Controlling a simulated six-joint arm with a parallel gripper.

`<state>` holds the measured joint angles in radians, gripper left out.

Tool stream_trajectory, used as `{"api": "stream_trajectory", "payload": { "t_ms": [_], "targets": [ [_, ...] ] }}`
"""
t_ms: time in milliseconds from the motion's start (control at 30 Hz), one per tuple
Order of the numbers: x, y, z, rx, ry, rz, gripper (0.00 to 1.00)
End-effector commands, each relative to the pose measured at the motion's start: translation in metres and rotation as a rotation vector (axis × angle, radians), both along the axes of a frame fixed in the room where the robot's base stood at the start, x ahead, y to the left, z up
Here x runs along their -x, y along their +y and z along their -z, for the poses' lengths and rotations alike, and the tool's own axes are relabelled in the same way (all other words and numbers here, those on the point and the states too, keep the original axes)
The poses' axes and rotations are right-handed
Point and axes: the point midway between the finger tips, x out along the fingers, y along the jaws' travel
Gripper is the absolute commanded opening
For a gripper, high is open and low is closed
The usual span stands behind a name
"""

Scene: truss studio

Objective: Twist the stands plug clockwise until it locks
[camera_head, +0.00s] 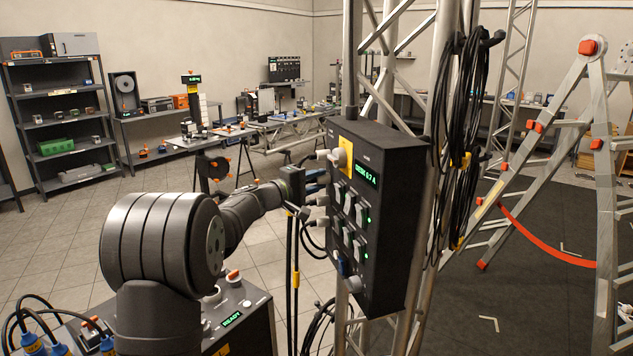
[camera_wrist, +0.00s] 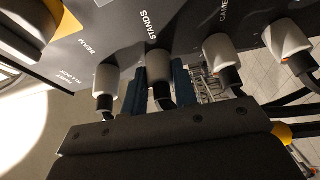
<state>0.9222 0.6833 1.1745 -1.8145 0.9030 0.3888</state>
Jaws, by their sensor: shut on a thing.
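In the head view my gripper (camera_head: 316,182) reaches the left side of the black power box (camera_head: 385,200), where the plug itself is mostly hidden. Whether the plug is locked cannot be told.
Similar grey plugs stand close on both sides: the beam plug (camera_wrist: 106,79) to the left and another plug (camera_wrist: 222,48) to the right. Dark cables hang below the box. A truss (camera_head: 433,130) with coiled black cables (camera_head: 465,110) stands behind it. A ladder (camera_head: 570,110) is at right.

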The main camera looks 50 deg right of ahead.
Motion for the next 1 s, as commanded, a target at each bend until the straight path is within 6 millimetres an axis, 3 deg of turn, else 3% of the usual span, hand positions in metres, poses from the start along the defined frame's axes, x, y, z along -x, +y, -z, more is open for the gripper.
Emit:
{"api": "stream_trajectory", "payload": {
  "t_ms": [167,200,300,667,833,1000],
  "targets": [
    [0.0,0.0,0.0,-0.001,0.0,0.001,0.03],
    [0.0,0.0,0.0,-0.001,-0.001,0.001,0.28],
    [0.0,0.0,0.0,-0.001,0.0,0.001,0.48],
    [-0.001,0.004,0.0,-0.001,0.001,0.0,0.48],
    [-0.007,0.028,-0.001,-0.001,0.001,-0.003,0.48],
    [-0.016,0.068,0.0,-0.001,0.001,-0.004,0.48]
  ]
}}
